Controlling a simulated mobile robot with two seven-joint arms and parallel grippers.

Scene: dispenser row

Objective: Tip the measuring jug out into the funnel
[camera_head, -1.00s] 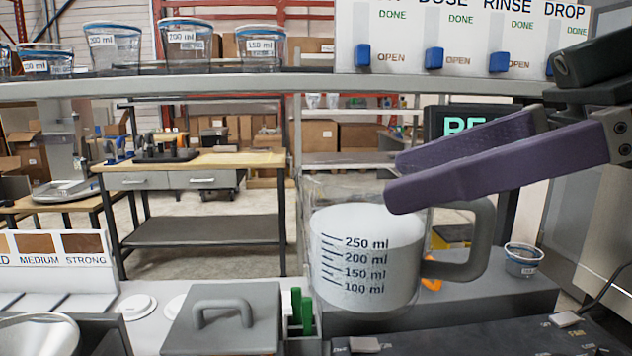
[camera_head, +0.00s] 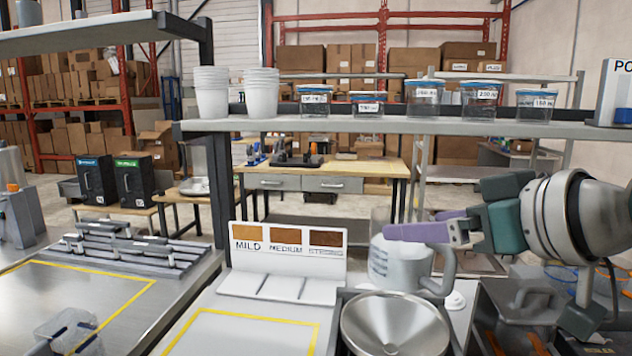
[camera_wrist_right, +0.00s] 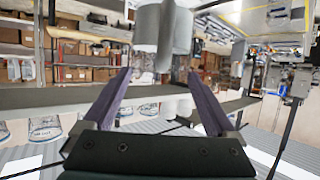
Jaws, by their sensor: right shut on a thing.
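The measuring jug (camera_head: 400,264) is clear with pale contents, dark scale marks and a grey handle on its right. It appears close to upright, just behind and above the funnel in the head view. My right gripper (camera_head: 425,229) is shut on the jug, its purple fingers near the top of it. In the right wrist view the jug (camera_wrist_right: 163,28) shows beyond the fingertips (camera_wrist_right: 160,75). The funnel (camera_head: 395,322) is a wide metal cone at the bottom, with its mouth up and its lower part out of view. I do not see my left gripper for certain.
A MILD, MEDIUM and STRONG card stand (camera_head: 288,262) is left of the funnel. A shelf (camera_head: 400,124) with white cups (camera_head: 212,92) and lidded tubs (camera_head: 424,98) runs behind. A grey rack (camera_head: 120,250) stands left. The yellow-outlined area (camera_head: 245,338) looks clear.

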